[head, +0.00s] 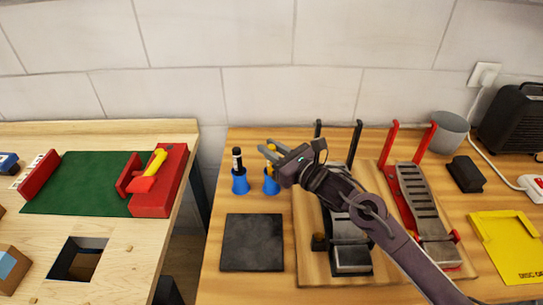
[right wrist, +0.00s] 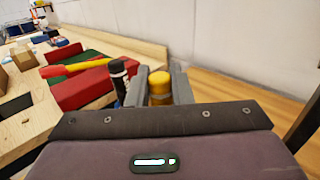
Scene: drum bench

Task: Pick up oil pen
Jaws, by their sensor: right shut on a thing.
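Two pen-like things stand upright in blue holders at the back left of the right-hand bench. One is black (head: 237,157) in the left holder (head: 239,184). The other is a yellow pen (head: 269,171) in the right holder (head: 271,186), partly hidden by my gripper. My right gripper (head: 271,152) comes in from the right and is shut on the yellow pen near its top. In the right wrist view the yellow cap (right wrist: 159,87) sits between the two grey fingers, with the black pen (right wrist: 118,76) just left of them. The labels cannot be read. My left gripper is not in view.
A dark square mat (head: 252,243) lies in front of the holders. Two pedals, a black one (head: 351,260) and a red-sided one (head: 421,205), stand right of them on a board. A grey cup (head: 450,132) is behind. A gap separates the left bench (head: 115,255).

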